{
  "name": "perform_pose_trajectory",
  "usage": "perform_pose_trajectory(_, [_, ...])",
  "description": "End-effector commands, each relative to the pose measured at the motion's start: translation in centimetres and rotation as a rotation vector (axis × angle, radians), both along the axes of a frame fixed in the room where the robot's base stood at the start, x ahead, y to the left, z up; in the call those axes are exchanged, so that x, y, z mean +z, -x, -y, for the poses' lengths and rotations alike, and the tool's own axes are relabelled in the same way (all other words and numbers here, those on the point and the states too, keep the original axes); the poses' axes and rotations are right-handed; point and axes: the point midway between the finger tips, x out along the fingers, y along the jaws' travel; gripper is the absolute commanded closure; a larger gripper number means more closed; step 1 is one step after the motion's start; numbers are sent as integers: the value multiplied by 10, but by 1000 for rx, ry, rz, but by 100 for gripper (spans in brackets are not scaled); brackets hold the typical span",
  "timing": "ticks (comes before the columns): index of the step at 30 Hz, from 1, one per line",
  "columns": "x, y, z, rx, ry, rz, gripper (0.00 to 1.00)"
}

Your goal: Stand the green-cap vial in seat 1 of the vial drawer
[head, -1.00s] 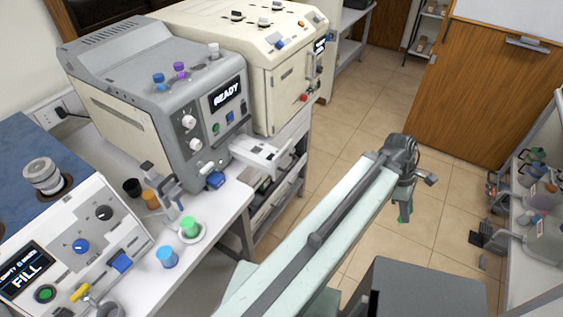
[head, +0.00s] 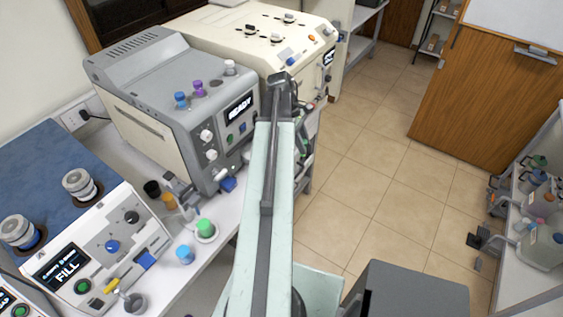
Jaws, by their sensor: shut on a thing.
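The grey analyser (head: 165,90) shows READY on its screen. The vial drawer, which stood out from its front right side earlier, is now almost wholly hidden behind my arm, and seat 1 cannot be made out. My gripper (head: 303,140) is at the far end of my arm, beside the analyser's right front, and is mostly hidden by the arm. It is shut on the green-cap vial, of which only a little green shows below the gripper; its tilt cannot be told.
Blue, purple and white caps (head: 198,88) stand on the analyser's top. A green-topped container (head: 205,227) sits on a round white dish, near a blue one (head: 184,254). A cream machine (head: 255,45) stands behind.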

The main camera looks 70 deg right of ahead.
Motion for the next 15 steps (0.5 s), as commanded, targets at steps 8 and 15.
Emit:
perform_pose_trajectory(8, [-2, -78, -9, 32, 2, -9, 100])
perform_pose_trajectory(15, [-15, -79, -10, 32, 3, -9, 100])
